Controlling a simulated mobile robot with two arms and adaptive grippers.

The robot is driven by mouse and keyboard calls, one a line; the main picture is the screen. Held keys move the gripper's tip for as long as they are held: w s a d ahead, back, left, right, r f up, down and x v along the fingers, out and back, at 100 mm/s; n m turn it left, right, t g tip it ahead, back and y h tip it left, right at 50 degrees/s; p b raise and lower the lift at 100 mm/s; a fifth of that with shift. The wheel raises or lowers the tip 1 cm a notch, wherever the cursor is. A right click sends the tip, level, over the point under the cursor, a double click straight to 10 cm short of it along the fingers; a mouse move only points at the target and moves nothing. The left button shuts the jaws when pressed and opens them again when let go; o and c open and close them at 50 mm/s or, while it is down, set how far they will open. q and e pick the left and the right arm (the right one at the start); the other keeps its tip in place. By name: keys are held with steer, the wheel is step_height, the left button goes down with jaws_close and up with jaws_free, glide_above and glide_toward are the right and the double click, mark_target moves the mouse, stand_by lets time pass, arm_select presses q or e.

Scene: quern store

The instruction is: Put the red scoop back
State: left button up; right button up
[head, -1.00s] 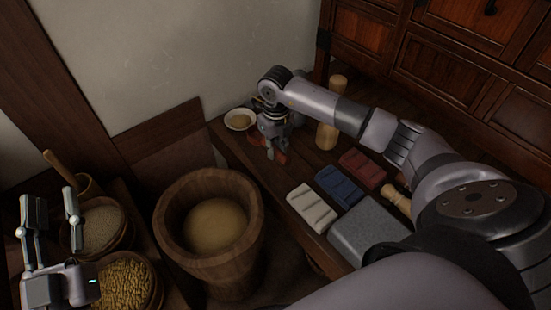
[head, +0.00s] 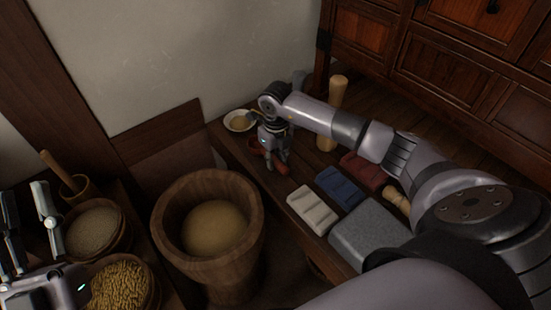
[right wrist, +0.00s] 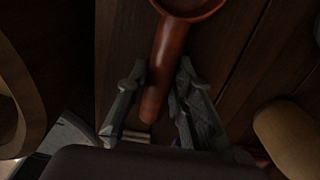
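The red scoop (head: 281,167) lies on the low wooden bench, near the small pale dish, partly hidden by my right gripper. In the right wrist view its bowl is at the top edge and its handle (right wrist: 166,62) runs down between my fingers. My right gripper (head: 275,160) is over the scoop. Its fingers (right wrist: 161,75) stand apart on both sides of the handle; the right finger is very close to it, and I cannot tell if they touch. A dark red grooved block (head: 361,168) is partly behind my right arm. My left gripper (head: 28,215) is open and empty at the far left.
Blue (head: 340,186) and white (head: 311,208) grooved blocks and a grey stone block (head: 368,234) stand on the bench. A dish (head: 238,121) and a wooden pestle-like cylinder (head: 335,105) are near the back. A large wooden mortar (head: 168,228) and grain bowls (head: 72,252) are left.

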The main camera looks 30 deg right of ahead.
steer(key=shift+o, duration=1.4)
steer(key=shift+r, duration=0.2)
